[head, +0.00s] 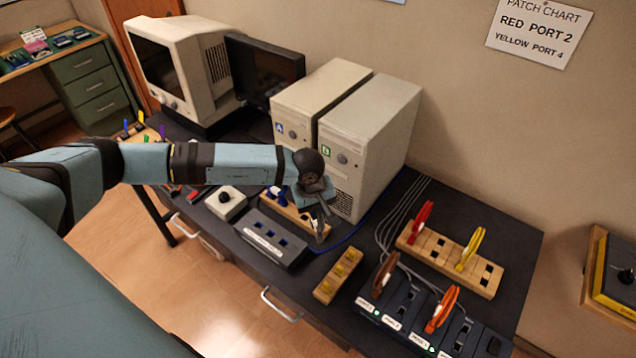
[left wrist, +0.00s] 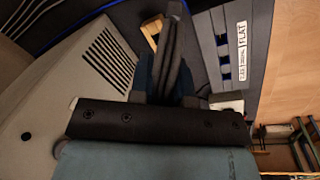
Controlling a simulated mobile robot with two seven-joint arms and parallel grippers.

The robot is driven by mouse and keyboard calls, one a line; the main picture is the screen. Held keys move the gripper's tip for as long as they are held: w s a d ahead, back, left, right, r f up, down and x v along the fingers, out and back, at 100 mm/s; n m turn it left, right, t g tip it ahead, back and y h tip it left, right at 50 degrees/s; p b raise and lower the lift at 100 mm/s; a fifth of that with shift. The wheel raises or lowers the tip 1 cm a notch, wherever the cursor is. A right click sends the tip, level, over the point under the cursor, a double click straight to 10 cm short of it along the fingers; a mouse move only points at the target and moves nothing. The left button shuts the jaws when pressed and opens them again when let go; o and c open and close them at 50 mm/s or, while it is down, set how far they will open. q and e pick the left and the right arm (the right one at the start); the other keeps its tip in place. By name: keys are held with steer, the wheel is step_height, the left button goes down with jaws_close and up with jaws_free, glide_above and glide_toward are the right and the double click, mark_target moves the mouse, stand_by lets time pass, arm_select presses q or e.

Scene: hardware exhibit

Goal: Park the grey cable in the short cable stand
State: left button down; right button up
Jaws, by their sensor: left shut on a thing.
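My left gripper (head: 320,212) is shut on the grey cable, a dark grey loop-shaped piece (left wrist: 173,50) that sits between the fingers in the left wrist view. In the head view the gripper points down, with a grey part (head: 322,230) below it. A short wooden cable stand (head: 294,212) lies under and beside the gripper, in front of the beige towers. A blue cable piece (head: 276,196) is at its left part. The arm hides some of the stand, and I cannot tell whether the grey cable touches it. My right gripper is out of view.
A dark box with blue ports (head: 268,240) lies just in front of the stand. A wooden block with yellow pegs (head: 338,277) is to the right. A longer stand (head: 408,232) holds red and yellow pieces. A port panel (head: 383,315) holds brown and orange ones. Towers (head: 368,130) stand behind.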

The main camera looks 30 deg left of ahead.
arm_select(q)
steer(key=w+a+r+n, duration=0.1)
steer(key=w+a+n, duration=0.4)
steer(key=n, duration=0.1)
steer(key=shift+w+n+t+y, duration=0.35)
steer(key=shift+n+t+y, duration=0.05)
steer(key=shift+f+b, duration=0.4)
steer(key=shift+f, duration=1.1)
